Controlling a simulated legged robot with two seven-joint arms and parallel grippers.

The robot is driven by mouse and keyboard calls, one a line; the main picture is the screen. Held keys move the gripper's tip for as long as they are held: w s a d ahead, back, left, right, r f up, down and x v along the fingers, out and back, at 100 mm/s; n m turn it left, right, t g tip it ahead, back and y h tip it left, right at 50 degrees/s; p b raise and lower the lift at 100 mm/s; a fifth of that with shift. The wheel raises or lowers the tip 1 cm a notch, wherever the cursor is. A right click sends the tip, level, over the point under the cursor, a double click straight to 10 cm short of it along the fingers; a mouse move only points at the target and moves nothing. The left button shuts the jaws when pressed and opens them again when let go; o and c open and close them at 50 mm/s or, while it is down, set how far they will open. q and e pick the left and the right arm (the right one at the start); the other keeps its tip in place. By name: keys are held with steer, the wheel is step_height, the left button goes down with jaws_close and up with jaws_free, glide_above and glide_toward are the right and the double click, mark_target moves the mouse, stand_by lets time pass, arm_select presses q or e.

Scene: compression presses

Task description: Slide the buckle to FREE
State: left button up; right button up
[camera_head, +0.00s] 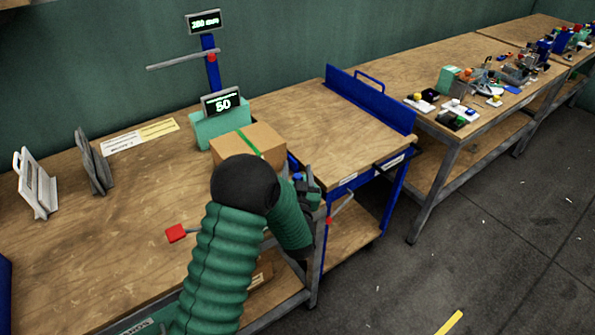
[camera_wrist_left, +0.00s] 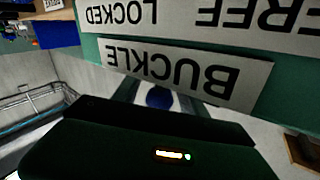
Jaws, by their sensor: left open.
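In the left wrist view a pale plate with upside-down lettering reads BUCKLE (camera_wrist_left: 185,72). Above it a second plate reads LOCKED (camera_wrist_left: 122,14) on the left and FREE (camera_wrist_left: 275,14) on the right. A round blue knob (camera_wrist_left: 158,97) shows just below the BUCKLE plate, between the finger shapes of my left gripper (camera_wrist_left: 157,101). Contact cannot be told. In the head view my left gripper (camera_head: 307,195) is open at the bench front edge, beside the cardboard box (camera_head: 262,139) with a green strap (camera_head: 246,142). My arm hides most of the buckle area. My right gripper is out of view.
A green unit with a display reading 50 (camera_head: 222,101) stands behind the box. A blue-framed table (camera_head: 330,125) adjoins on the right. The bench on the left (camera_head: 120,210) is largely clear.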

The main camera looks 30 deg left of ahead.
arm_select(q)
jaws_close()
steer(key=shift+d, duration=0.1)
stand_by(1.2)
